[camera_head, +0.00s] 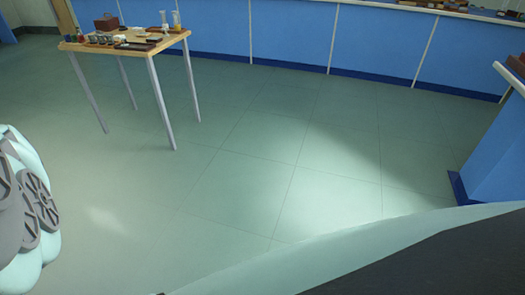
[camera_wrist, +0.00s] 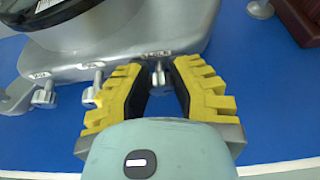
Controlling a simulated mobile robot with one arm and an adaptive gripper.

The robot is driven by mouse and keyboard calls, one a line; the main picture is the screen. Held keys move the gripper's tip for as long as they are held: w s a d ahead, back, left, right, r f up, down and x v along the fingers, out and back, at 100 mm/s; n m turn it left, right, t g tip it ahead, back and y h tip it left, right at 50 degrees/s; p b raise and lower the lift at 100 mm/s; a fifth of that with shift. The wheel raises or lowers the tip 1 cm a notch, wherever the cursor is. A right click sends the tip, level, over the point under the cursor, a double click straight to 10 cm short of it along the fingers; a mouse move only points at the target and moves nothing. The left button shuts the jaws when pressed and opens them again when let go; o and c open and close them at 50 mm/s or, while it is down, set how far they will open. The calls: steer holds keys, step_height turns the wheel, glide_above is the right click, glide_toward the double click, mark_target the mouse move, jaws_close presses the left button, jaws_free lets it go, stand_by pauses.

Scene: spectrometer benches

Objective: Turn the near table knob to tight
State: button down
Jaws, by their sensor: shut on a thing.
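In the wrist view, a grey metal instrument base carries several small silver knobs along its near edge, each under a small label too small to read surely. One knob (camera_wrist: 158,76) sits between the yellow padded fingers of my gripper (camera_wrist: 157,66), which is shut on it. The fingers hide part of its sides. A second knob (camera_wrist: 92,94) is just left of the left finger, and a third knob (camera_wrist: 43,96) is farther left. I cannot read from the label which is the near table knob. The head view does not show the gripper or these knobs.
The instrument base (camera_wrist: 120,58) stands on a blue surface (camera_wrist: 262,100). A dark red block (camera_wrist: 300,20) is at the upper right. In the head view, a small wooden table (camera_head: 125,40) holds several items, a blue bench (camera_head: 290,38) runs behind, and the floor (camera_head: 270,150) is clear.

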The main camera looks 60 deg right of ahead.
steer(key=c, duration=0.8)
jaws_free()
steer(key=shift+c, duration=0.2)
steer(key=v, duration=0.7)
steer(key=shift+w+d, duration=0.15)
